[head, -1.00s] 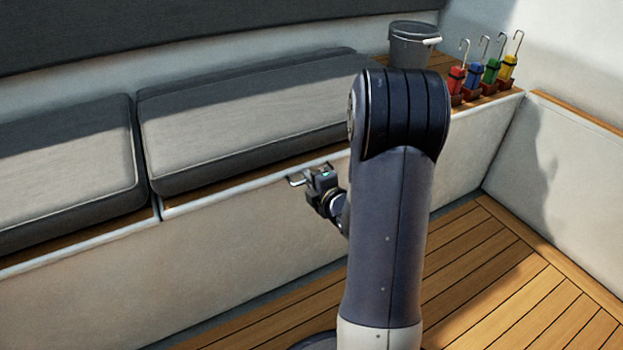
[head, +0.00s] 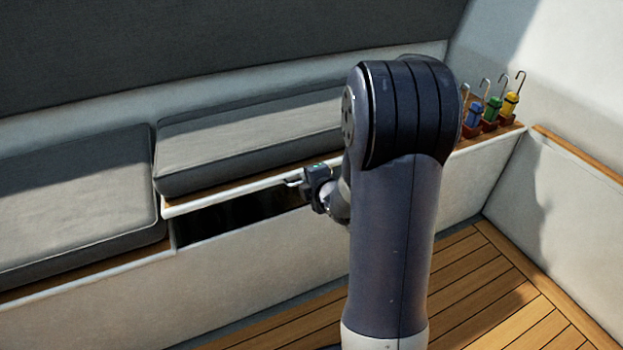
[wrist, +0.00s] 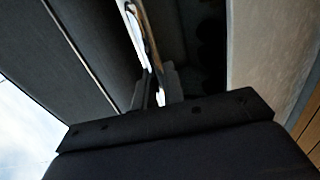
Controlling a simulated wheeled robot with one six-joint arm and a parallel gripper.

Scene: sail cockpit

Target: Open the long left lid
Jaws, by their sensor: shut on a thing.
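The long lid (head: 230,194) is part of the bench and carries a grey cushion (head: 250,135). Its front edge is raised, and a dark opening (head: 235,216) shows under it. My gripper (head: 297,182) is shut on the lid's front edge, near the right end of the visible gap. In the wrist view my gripper (wrist: 154,90) meets the pale lid edge (wrist: 145,32), with the dark locker inside to its right. My arm hides the right end of the lid and opening.
A flat left cushion (head: 75,205) lies beside the raised lid. Hooked tools with blue, green and yellow bodies (head: 493,108) stand in holders on the right shelf. A dark backrest (head: 200,45) rises behind. The wooden floor (head: 500,290) is clear at right.

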